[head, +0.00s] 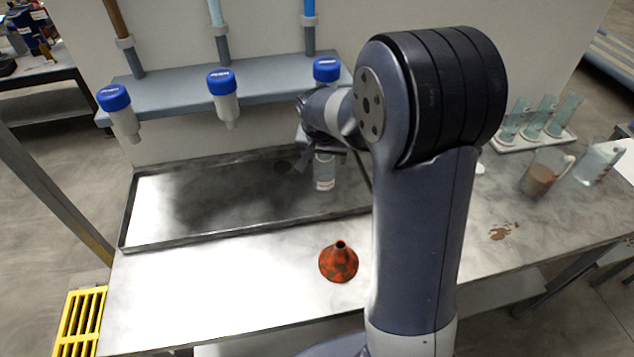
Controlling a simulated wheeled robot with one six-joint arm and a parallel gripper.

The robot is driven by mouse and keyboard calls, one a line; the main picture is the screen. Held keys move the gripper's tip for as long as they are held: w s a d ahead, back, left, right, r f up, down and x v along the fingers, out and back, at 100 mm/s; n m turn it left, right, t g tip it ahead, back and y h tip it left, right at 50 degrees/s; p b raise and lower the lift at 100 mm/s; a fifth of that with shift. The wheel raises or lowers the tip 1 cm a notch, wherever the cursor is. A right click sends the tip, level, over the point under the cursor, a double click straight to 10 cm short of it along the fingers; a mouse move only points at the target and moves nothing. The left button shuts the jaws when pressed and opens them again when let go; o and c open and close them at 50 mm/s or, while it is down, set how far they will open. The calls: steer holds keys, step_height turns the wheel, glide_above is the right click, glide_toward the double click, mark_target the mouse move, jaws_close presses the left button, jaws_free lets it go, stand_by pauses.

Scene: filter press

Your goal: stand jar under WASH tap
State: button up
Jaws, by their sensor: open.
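A clear jar (324,178) with a pale label near its base stands upright at the right part of the shallow metal tray (180,240). My gripper (322,153) is open at the jar's upper part; I cannot tell whether its fingers touch the jar. Three taps with blue caps hang from the grey shelf: a left tap (120,112), a middle tap (223,98) and a right tap (327,70). The cap lettering is too small to read. The jar is below the right tap, whose lower part is hidden by my arm and gripper.
An orange-red funnel (339,263) stands on the bench in front of the tray. At right are a beaker of brown liquid (540,179), a clear jug (595,163), a rack of glass cylinders (541,122) and a brown spill (503,231). The tray's left part is clear.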

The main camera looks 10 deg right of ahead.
steer(key=s+a+b, duration=0.2)
steer(key=s+a, duration=0.2)
steer(key=s, duration=0.7)
steer(key=shift+s+a+r+b, duration=0.2)
steer(key=shift+a+r+b, duration=0.1)
steer(key=shift+a+b, duration=0.1)
